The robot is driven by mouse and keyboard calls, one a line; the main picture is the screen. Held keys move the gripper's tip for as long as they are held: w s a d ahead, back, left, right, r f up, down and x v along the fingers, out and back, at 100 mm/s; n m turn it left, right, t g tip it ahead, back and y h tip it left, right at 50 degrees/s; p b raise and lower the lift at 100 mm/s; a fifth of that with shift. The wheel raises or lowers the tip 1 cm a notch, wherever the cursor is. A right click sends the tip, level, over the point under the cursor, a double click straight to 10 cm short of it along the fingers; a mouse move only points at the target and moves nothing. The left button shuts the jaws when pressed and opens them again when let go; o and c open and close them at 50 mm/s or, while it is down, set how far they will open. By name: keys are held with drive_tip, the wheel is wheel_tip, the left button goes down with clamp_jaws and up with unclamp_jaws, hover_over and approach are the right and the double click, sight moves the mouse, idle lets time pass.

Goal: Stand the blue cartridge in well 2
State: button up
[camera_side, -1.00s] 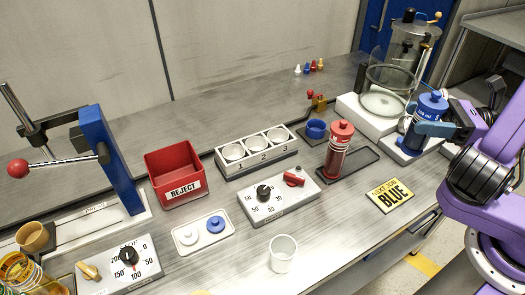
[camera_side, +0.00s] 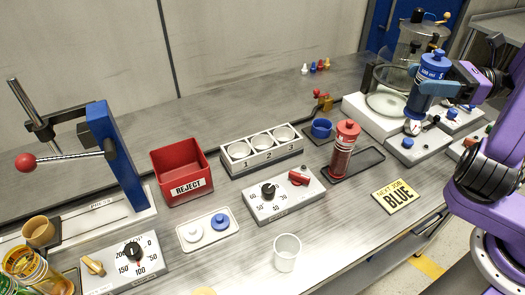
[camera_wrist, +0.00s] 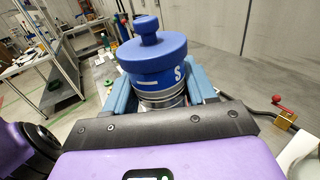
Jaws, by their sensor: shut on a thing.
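The blue cartridge (camera_side: 432,68) is upright in my gripper (camera_side: 424,88), raised above a grey unit with a blue button (camera_side: 407,143) at the right. In the wrist view the cartridge's blue cap and knob (camera_wrist: 152,50) show between the two light-blue fingers of my gripper (camera_wrist: 160,92), which are shut on its body. The white well block (camera_side: 262,152) stands mid-bench, with wells numbered 1, 2, 3 from left to right. Well 2 (camera_side: 262,141) is the middle one and looks empty, as do the other two. The cartridge is well to the right of the block.
A red cartridge (camera_side: 343,150) stands on a dark tray (camera_side: 368,160) between the block and my gripper. A blue cup (camera_side: 321,129) and a red-handled brass valve (camera_side: 322,100) are near the block's right end. A dial box (camera_side: 285,196) lies in front. A glass vessel (camera_side: 388,85) stands behind the cartridge.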

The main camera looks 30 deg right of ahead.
drive_tip(key=w+a+n+g+y, duration=0.1)
drive_tip(key=w+a+g, duration=0.15)
drive_tip(key=w, duration=0.55)
drive_tip(key=w+a+n+g+y, duration=0.15)
drive_tip(key=w+a, duration=0.25)
drive_tip(key=w, duration=0.4)
drive_tip(key=w+a+n+g, duration=0.1)
drive_tip(key=w+a, duration=0.3)
drive_tip(key=a, duration=0.5)
drive_tip(key=w+a+n+g, duration=0.1)
drive_tip(key=w+a+g, duration=0.1)
drive_tip(key=w+a, duration=0.5)
drive_tip(key=f, duration=0.7)
drive_tip(key=s+a+f, duration=0.1)
drive_tip(key=f, duration=0.6)
drive_tip(key=s+f, duration=0.1)
drive_tip(key=f, duration=0.6)
drive_tip(key=shift+s+a+f, duration=0.1)
drive_tip(key=shift+s+a, duration=0.1)
drive_tip(key=shift+a, duration=0.1)
drive_tip(key=shift+f, duration=0.1)
drive_tip(key=o, duration=1.1)
drive_tip(key=shift+f, duration=0.1)
drive_tip(key=shift+o, duration=0.2)
